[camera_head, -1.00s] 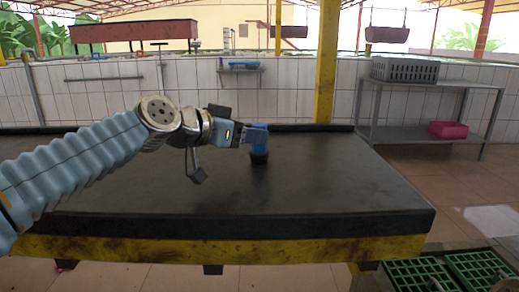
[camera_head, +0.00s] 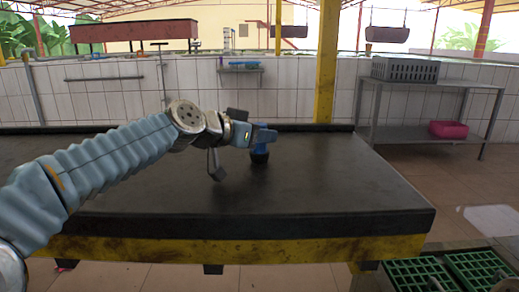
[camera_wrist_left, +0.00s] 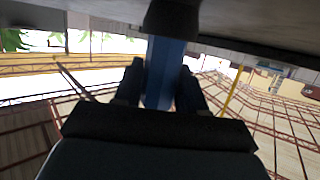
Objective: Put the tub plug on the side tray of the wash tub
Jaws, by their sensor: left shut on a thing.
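The tub plug has a blue upper part (camera_head: 267,137) and a black base (camera_head: 260,156). My left gripper (camera_head: 257,136) reaches it from the left and is shut on the blue part. The left wrist view shows the blue part (camera_wrist_left: 160,75) between the two dark fingers, with the black base (camera_wrist_left: 172,17) close to a dark surface. The plug is over the dark, flat top (camera_head: 330,180) on a yellow frame; I cannot tell whether its base touches. I cannot tell which part is the wash tub's side tray. My right gripper is not in view.
A metal rack (camera_head: 415,135) at the right holds a grey crate (camera_head: 405,69) and a pink bin (camera_head: 448,129). A yellow post (camera_head: 326,65) stands behind the dark top. Green grates (camera_head: 420,274) lie at the lower right. The dark top right of the plug is clear.

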